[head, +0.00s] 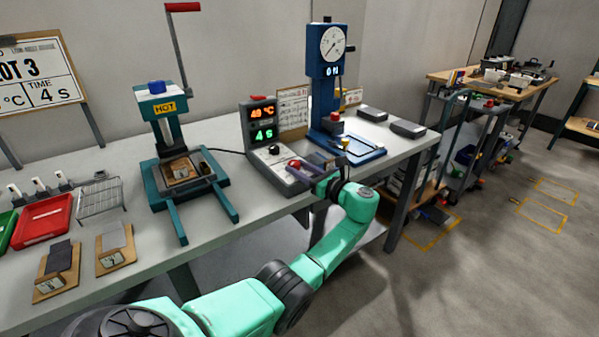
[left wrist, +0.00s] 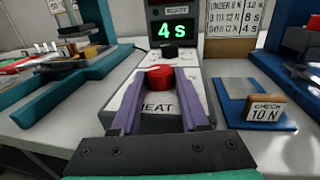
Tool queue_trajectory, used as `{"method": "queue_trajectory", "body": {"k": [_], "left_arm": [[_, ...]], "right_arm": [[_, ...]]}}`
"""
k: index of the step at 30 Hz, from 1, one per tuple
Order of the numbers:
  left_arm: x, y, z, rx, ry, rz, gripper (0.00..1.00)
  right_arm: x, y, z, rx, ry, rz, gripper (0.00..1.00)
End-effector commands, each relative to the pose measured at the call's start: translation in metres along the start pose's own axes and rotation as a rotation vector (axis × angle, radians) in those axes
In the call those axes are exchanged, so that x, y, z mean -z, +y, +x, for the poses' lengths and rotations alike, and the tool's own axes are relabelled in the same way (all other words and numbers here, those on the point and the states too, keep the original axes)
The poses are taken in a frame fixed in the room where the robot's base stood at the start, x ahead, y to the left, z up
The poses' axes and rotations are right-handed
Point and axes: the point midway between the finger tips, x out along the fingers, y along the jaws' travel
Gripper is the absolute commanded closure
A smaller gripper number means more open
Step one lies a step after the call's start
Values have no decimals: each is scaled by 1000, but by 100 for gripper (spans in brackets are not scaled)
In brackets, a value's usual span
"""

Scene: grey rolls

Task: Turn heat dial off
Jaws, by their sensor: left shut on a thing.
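The heat dial (left wrist: 158,76) is a red knob on the sloped top of a grey control box (head: 251,137), above lettering that reads partly "HEAT". In the left wrist view my left gripper (left wrist: 160,84) has its two purple fingers on either side of the red dial and is shut on it. In the head view my left gripper (head: 300,167) reaches the box from the front right and partly covers the dial. The box shows a red temperature display (head: 263,112) that looks like 40 °C and a green "4 S" display (head: 264,133). My right gripper is not in view.
A black knob (left wrist: 170,53) sits behind the dial. A teal press (head: 165,120) marked "HOT" stands left of the box, and a blue gauge press (head: 327,75) stands right.

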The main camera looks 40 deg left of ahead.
Motion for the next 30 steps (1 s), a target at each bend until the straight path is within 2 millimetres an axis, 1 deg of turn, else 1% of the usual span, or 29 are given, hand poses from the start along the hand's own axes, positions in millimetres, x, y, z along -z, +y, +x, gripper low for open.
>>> {"method": "queue_trajectory", "body": {"k": [6, 7, 9, 17, 20, 23, 26, 30], "left_arm": [[0, 0, 0, -1, 2, 0, 100], [0, 0, 0, -1, 2, 0, 48], [0, 0, 0, 0, 2, 0, 26], [0, 0, 0, 0, 1, 0, 26], [0, 0, -4, 1, 1, 0, 26], [1, -1, -20, 4, 1, 0, 26], [1, -1, -46, 6, 3, -1, 26], [2, -1, -90, 4, 4, -1, 26]], "right_arm": [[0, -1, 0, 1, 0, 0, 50], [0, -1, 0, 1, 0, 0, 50], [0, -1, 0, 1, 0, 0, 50], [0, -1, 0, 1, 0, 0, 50], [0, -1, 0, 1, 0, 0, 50], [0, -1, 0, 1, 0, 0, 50], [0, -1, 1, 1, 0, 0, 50], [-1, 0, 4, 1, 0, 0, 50]]}}
